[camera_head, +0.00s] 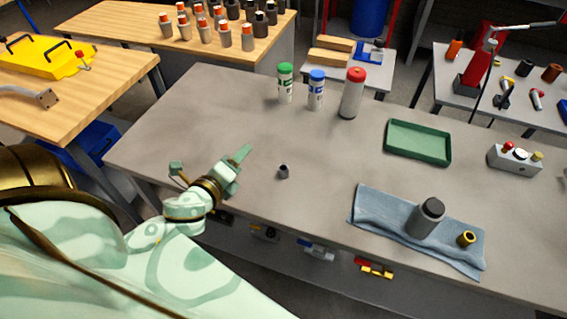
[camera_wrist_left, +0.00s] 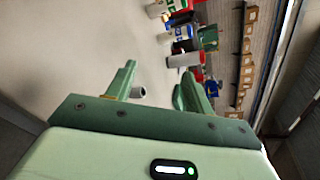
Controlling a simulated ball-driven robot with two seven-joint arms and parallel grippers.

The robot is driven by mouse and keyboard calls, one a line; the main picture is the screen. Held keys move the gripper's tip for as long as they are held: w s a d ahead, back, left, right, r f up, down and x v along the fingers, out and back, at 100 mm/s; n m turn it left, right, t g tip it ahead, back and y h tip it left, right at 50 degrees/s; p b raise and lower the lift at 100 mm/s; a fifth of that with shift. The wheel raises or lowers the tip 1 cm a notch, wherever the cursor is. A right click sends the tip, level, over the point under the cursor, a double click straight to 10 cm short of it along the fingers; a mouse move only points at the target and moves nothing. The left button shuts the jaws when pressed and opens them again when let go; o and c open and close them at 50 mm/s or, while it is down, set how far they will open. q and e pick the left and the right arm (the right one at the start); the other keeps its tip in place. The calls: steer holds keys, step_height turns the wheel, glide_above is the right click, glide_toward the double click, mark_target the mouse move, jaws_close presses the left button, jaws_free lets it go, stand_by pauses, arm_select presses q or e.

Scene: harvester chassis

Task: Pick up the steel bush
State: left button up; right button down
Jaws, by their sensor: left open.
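The steel bush (camera_head: 283,172) is a small grey ring-like piece standing on the grey workbench (camera_head: 225,110), left of the middle. My left gripper (camera_head: 243,162) is open and empty above the bench's front left, to the left of the bush and apart from it. In the left wrist view the bush (camera_wrist_left: 138,92) shows beyond the open fingers (camera_wrist_left: 158,82), nearer the left finger, with part of it possibly hidden by that finger. My right gripper is not in view.
A blue cloth (camera_head: 378,213) holds a dark-topped grey cylinder (camera_head: 427,217) and a brass bush (camera_head: 466,239). A green tray (camera_head: 418,142), a control box (camera_head: 514,160) and green-, blue- and red-capped containers (camera_head: 352,93) stand farther back. The bench around the steel bush is clear.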

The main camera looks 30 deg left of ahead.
mark_target(280, 169)
arm_select(q)
steer(key=f+m+g+h, duration=0.1)
steer(key=m+h, duration=0.2)
steer(key=m, duration=0.3)
steer(key=f+m+g+h, duration=0.1)
steer(key=m+h, duration=0.2)
steer(key=m, duration=0.3)
steer(key=a+f+m+h, duration=0.1)
steer(key=f+m+h, duration=0.1)
steer(key=m, duration=0.5)
steer(key=shift+g+h, duration=0.4)
steer(key=shift+h, duration=0.5)
steer(key=shift+s+f+m+g, duration=0.2)
steer(key=shift+m+g, duration=0.1)
steer(key=shift+m, duration=0.2)
steer(key=shift+h, duration=0.3)
steer(key=x, duration=1)
steer(key=shift+f, duration=0.2)
steer(key=x, duration=0.6)
steer(key=shift+s+d, duration=0.2)
steer(key=shift+d, duration=0.05)
steer(key=c, duration=1.1)
